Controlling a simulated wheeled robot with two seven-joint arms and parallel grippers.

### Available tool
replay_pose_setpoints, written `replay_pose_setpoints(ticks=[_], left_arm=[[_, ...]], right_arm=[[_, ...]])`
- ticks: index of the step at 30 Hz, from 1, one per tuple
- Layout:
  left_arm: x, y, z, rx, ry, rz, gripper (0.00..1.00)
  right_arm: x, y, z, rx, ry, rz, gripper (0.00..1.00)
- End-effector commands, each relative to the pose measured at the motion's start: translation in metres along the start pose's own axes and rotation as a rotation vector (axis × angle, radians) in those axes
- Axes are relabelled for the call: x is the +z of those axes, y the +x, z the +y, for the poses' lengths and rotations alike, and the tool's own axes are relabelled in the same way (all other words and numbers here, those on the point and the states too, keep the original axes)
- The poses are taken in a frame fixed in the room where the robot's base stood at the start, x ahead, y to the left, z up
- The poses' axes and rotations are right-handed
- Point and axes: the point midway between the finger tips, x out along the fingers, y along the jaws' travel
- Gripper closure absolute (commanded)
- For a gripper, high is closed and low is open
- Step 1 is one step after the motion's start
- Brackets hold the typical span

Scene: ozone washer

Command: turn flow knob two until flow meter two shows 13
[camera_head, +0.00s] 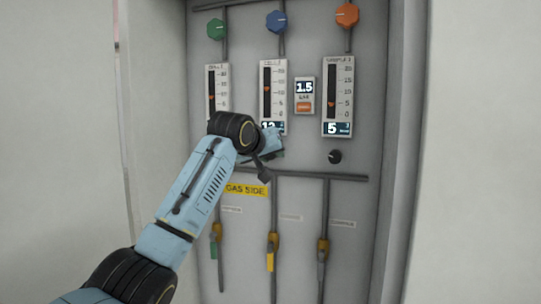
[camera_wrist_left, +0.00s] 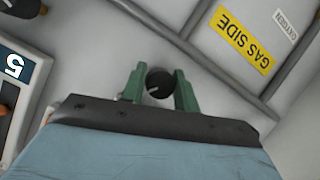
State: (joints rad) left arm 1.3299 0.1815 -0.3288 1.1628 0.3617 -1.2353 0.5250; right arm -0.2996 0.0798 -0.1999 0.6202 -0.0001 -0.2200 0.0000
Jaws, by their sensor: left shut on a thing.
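Flow meter two (camera_head: 273,88) is the middle gauge on the grey panel, with an orange float in its scale. Its blue readout (camera_head: 267,127) is partly hidden; the first digit is 1 and the second looks like 2 or 3. My left gripper (camera_head: 270,147) is at the panel just below this meter. In the left wrist view, its green fingers are shut on flow knob two (camera_wrist_left: 158,83), a black round knob with a white mark, one finger on each side. The head view hides this knob behind the gripper. My right gripper is not in view.
Flow meter three (camera_head: 338,90) reads 5, with its black knob (camera_head: 335,156) below. Flow meter one (camera_head: 217,88) is at left, its readout hidden by my arm. A small 1.5 display (camera_head: 304,87) sits between meters two and three. A pipe (camera_head: 320,176) runs below.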

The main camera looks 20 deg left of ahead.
Motion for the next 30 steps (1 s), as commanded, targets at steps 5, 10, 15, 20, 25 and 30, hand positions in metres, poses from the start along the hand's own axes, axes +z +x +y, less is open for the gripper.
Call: replay_pose_setpoints(ticks=[5, 10, 15, 20, 25, 30], left_arm=[[0.000, 0.000, -0.001, -0.002, -0.002, -0.001, 0.62], [0.000, 0.000, -0.001, -0.001, -0.002, 0.000, 0.49], [0.000, 0.000, 0.000, 0.000, -0.002, 0.000, 0.49], [0.000, -0.006, -0.001, 0.001, -0.002, 0.002, 0.49], [0.002, -0.028, -0.001, 0.002, -0.002, 0.005, 0.49], [0.002, -0.067, -0.002, 0.002, -0.001, 0.006, 0.49]], right_arm=[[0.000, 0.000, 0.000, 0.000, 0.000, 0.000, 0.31], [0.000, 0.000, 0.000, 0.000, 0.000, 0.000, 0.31], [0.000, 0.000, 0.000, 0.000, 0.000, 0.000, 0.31], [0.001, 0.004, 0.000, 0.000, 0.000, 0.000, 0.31], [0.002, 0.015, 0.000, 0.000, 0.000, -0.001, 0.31], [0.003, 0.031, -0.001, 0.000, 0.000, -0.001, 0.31]])
